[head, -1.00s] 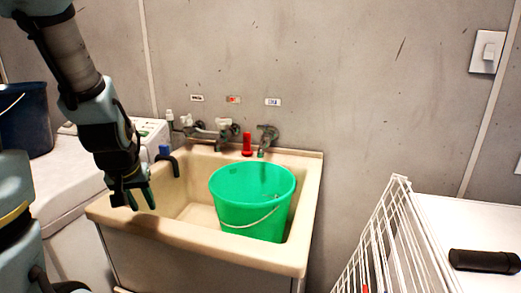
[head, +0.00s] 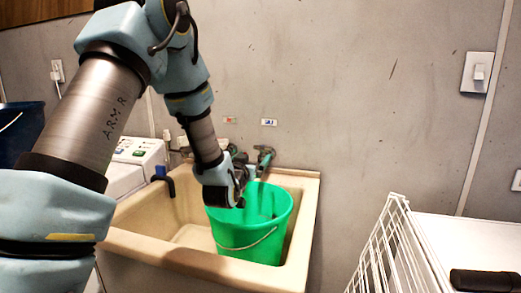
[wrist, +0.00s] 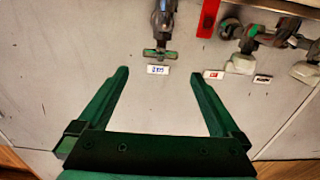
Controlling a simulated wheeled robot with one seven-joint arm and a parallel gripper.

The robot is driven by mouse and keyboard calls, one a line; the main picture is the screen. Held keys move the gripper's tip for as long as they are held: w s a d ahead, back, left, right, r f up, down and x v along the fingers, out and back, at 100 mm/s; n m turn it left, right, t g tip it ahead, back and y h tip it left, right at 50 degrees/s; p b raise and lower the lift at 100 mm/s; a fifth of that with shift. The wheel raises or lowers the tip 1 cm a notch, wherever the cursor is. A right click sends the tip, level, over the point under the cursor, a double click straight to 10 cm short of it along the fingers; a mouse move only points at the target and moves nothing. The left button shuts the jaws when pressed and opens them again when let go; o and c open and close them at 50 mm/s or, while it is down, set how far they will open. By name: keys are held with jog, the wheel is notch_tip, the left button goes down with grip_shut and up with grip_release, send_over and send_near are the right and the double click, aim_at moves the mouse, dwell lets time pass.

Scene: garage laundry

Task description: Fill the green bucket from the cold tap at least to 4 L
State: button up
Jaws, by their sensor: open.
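The green bucket (head: 245,240) stands upright in the beige sink (head: 170,262), toward its right side. Its inside is mostly hidden from this angle, and I see no running water. The cold tap (head: 264,158) is on the wall behind the bucket, under a blue-marked label (head: 269,122). In the wrist view the tap (wrist: 162,25) and its crossbar handle lie ahead of the gap between my fingers, with the blue-marked label (wrist: 158,70) near the fingertips. My gripper (wrist: 160,76) is open and empty. In the head view it (head: 240,188) is over the bucket's back left rim, in front of the taps.
A red object (wrist: 208,18) and another tap (wrist: 250,40) with a red-marked label (wrist: 213,75) are beside the cold tap. A dark blue hook-like piece (head: 164,180) sits on the sink's left rim. A white wire rack (head: 385,245) stands at the right.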

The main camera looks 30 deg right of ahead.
aim_at(260, 150)
jog(key=p+x, duration=0.2)
jog(key=x, duration=0.6)
jog(key=shift+w+d+p, duration=0.25)
jog(key=shift+p, duration=0.05)
jog(key=shift+c, duration=0.2)
jog(key=c, duration=1.1)
